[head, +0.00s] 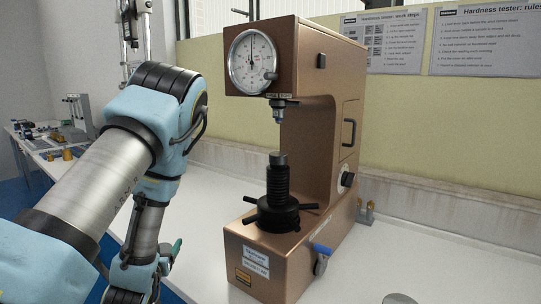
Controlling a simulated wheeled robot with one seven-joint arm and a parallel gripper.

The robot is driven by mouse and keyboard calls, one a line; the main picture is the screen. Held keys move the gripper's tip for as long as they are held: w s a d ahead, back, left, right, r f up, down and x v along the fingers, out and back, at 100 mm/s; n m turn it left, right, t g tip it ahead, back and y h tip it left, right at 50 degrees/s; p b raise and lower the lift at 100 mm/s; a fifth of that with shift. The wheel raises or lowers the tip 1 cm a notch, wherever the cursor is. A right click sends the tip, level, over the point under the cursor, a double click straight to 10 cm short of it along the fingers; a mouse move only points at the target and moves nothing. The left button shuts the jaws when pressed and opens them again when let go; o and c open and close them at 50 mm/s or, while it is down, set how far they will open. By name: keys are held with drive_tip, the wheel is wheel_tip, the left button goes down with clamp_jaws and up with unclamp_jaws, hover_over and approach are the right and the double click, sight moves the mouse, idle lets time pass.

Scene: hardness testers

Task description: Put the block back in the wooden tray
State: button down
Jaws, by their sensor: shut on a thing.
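The block and the wooden tray are not visible in this view. My gripper is not in view either. My blue and silver arm fills the left side and bends down past the bottom edge, so its end is cut off. The bronze hardness tester (334,120) stands on the white bench right of my arm. Its dial (253,62) is at the top. Its indenter (278,115) hangs above the round anvil (278,159), with a clear gap between them. No block sits on the anvil.
The black handwheel (278,214) has spokes sticking out over the tester's base. A round grey disc (399,299) lies at the bottom edge. The bench (450,255) is clear at right. Another table with small parts (60,140) stands far left.

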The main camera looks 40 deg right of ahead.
sight(278, 153)
drive_tip(key=s+d+r+m+g+h, duration=0.3)
drive_tip(key=d+r, duration=0.1)
drive_tip(key=r, duration=0.5)
drive_tip(key=s+d+r+m+g+h, duration=0.2)
drive_tip(key=s+d+r+m+g, duration=0.15)
drive_tip(key=r, duration=0.45)
drive_tip(key=s+r+m+g+h, duration=0.2)
drive_tip(key=s+r+m+g, duration=0.2)
drive_tip(key=s+r, duration=0.7)
drive_tip(key=shift+d+r+g, duration=0.3)
drive_tip(key=shift+d+g, duration=0.1)
drive_tip(key=shift+g, duration=0.55)
drive_tip(key=shift+s, duration=0.1)
drive_tip(key=r+p+x, duration=0.1)
drive_tip(key=x, duration=0.4)
drive_tip(key=r+p+x, duration=0.1)
drive_tip(key=x, duration=0.4)
drive_tip(key=r+p+x, duration=0.1)
drive_tip(key=x, duration=0.5)
drive_tip(key=shift+d+r, duration=0.15)
drive_tip(key=shift+d, duration=0.15)
drive_tip(key=shift+p+x, duration=0.3)
drive_tip(key=shift+x, duration=0.7)
drive_tip(key=shift+a+f, duration=0.1)
drive_tip(key=shift+f, duration=0.7)
drive_tip(key=shift+f+p, duration=0.45)
drive_tip(key=shift+f, duration=0.1)
